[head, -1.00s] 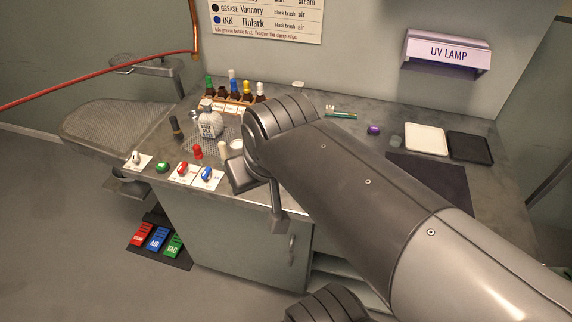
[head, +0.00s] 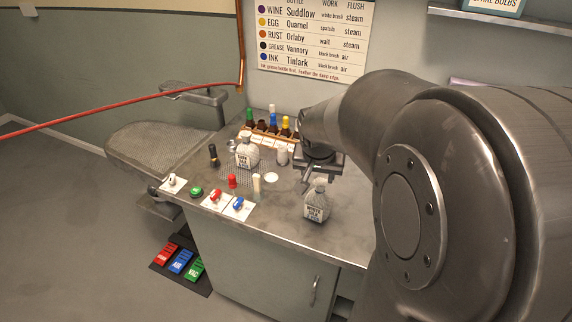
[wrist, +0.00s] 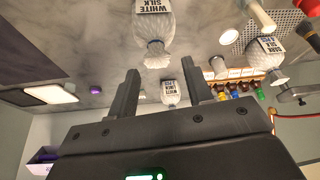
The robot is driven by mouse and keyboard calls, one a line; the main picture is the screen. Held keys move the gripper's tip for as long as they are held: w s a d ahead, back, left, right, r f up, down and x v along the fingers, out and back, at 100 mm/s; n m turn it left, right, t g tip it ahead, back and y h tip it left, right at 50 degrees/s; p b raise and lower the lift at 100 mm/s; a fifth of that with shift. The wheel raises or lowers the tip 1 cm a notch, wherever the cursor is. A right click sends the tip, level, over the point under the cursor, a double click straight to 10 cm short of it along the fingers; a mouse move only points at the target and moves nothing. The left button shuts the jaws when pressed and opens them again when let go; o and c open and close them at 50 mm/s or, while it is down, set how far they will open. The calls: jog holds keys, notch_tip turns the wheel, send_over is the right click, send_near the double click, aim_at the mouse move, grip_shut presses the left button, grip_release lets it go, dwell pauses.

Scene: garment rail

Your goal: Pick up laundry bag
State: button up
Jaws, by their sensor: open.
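My gripper (wrist: 160,67) is open and empty, above the counter and behind the front bag (head: 318,172).
A rack of coloured-cap bottles (head: 268,133) stands at the back. A black brush (head: 213,155), a red-capped item (head: 232,181) and white switch plates (head: 237,207) are left of the front bag. A red hose (head: 130,101) crosses on the left.

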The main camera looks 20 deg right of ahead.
aim_at(320, 185)
jog(key=x, duration=0.3)
jog(key=shift+w+d+f, duration=0.1)
jog(key=shift+f, duration=0.2)
jog(key=shift+d+x, duration=0.15)
jog(key=shift+x, duration=1.1)
jog(key=shift+d+x, duration=0.15)
jog(key=shift+x, duration=1.15)
grip_shut()
